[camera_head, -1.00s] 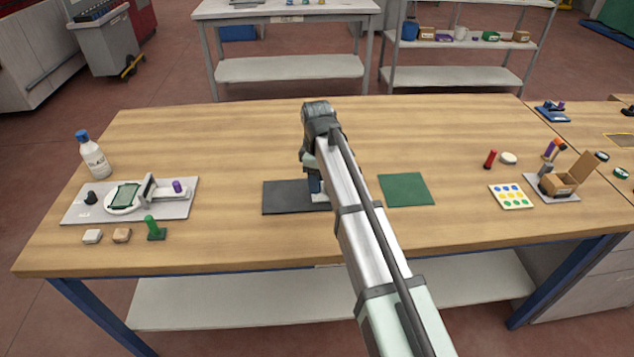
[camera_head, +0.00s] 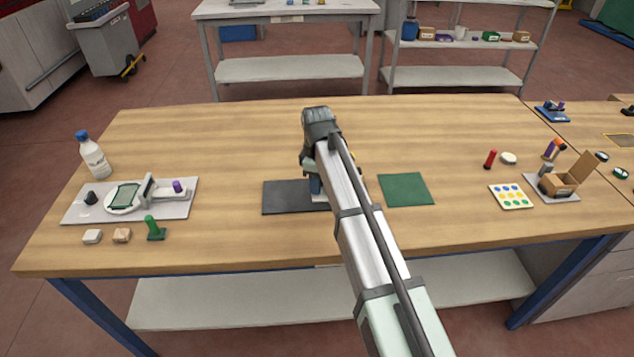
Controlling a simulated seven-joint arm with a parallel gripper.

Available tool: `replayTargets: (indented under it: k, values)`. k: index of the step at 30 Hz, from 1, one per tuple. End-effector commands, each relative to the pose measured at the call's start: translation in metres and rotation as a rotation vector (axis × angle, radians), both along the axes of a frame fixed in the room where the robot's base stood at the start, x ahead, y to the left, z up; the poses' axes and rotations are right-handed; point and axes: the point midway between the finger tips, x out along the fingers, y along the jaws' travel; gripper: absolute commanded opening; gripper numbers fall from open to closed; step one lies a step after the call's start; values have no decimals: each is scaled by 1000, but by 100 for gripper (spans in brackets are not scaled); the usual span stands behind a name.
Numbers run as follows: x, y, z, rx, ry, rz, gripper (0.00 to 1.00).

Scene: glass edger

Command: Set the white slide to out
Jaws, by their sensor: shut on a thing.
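The glass edger is a grey plate (camera_head: 78,209) at the left of the bench. On it is a round white disc carrying a green pane (camera_head: 124,196). A white slide (camera_head: 168,194) with a purple knob (camera_head: 177,186) lies to the right of the disc, beside a small upright. My gripper (camera_head: 316,187) is far to the right of the edger, pointing down over the dark grey mat (camera_head: 285,197). My arm hides most of it. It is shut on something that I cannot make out.
A white bottle with a blue cap (camera_head: 93,156) stands behind the edger. Two small blocks (camera_head: 107,236) and a green peg (camera_head: 153,228) stand in front. A green mat (camera_head: 406,189) lies right of my arm. The bench's back middle is clear.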

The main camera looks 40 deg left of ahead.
Motion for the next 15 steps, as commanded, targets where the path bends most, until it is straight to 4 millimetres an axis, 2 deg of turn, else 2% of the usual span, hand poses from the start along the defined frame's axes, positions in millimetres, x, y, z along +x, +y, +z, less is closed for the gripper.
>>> replayTargets:
  k: [12,15]
  values:
    - [0,0,0,0,0,0,0]
    - [-5,5,0,0,0,2,0]
